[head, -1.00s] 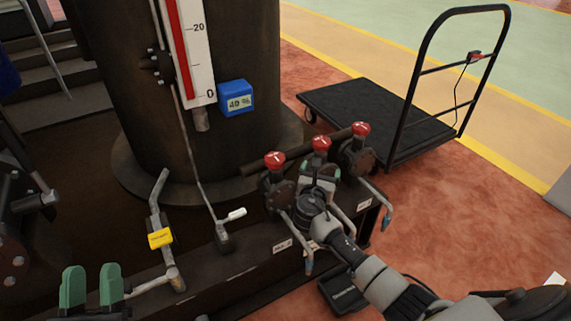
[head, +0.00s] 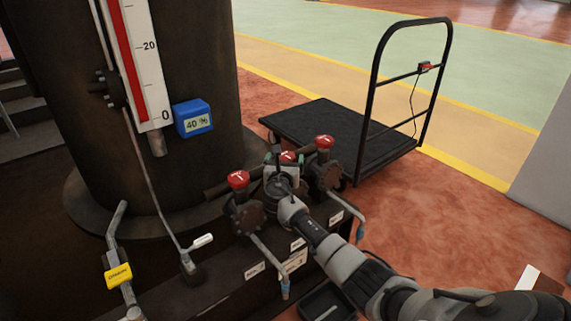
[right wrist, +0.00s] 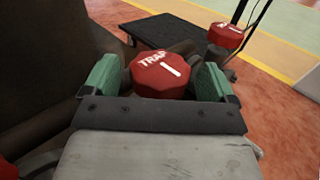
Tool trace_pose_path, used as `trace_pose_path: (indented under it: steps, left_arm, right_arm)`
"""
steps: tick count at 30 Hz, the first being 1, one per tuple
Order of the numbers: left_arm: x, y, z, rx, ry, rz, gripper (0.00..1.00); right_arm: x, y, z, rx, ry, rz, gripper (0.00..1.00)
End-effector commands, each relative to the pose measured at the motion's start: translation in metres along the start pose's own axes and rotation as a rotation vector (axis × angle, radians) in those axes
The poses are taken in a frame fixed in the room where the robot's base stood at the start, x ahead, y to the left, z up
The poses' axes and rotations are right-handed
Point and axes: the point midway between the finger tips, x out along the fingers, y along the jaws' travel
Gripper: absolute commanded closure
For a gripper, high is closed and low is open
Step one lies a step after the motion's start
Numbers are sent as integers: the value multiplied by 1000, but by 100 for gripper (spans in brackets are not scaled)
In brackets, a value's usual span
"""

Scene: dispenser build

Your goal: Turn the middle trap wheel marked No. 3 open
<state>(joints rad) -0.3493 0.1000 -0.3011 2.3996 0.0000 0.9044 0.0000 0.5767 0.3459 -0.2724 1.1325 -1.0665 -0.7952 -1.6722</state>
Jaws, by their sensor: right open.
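Three red trap wheels stand in a row on black valves: the left wheel (head: 238,180), the middle wheel (head: 288,157) and the right wheel (head: 324,142). My right gripper (head: 283,168) is at the middle wheel and partly hides it and its valve. In the right wrist view the middle wheel (right wrist: 164,75) shows the word TRAP and a white bar. It lies between the open green fingers (right wrist: 158,82); whether they touch it is unclear. The right wheel also shows there (right wrist: 225,35). My left gripper is out of view.
A dark tank column with a red gauge (head: 140,60) and a blue 40 % box (head: 193,118) stands behind left. A black cart (head: 330,135) is behind right. A yellow-tagged pipe (head: 118,276) is at left. Outlet spouts (head: 270,257) hang in front.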

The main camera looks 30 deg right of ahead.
Motion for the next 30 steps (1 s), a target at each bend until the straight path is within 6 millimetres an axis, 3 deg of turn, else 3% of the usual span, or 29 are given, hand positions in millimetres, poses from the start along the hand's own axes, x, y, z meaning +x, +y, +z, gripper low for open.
trace_pose_path:
  steps: [4,14,23,30]
  left_arm:
    - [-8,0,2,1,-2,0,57]
    - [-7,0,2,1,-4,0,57]
    - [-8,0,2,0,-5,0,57]
    - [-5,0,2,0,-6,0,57]
  right_arm:
    - [12,0,-1,2,0,0,13]
    - [15,0,0,2,1,0,15]
    - [14,0,0,2,1,0,61]
    - [14,0,1,1,1,19,61]
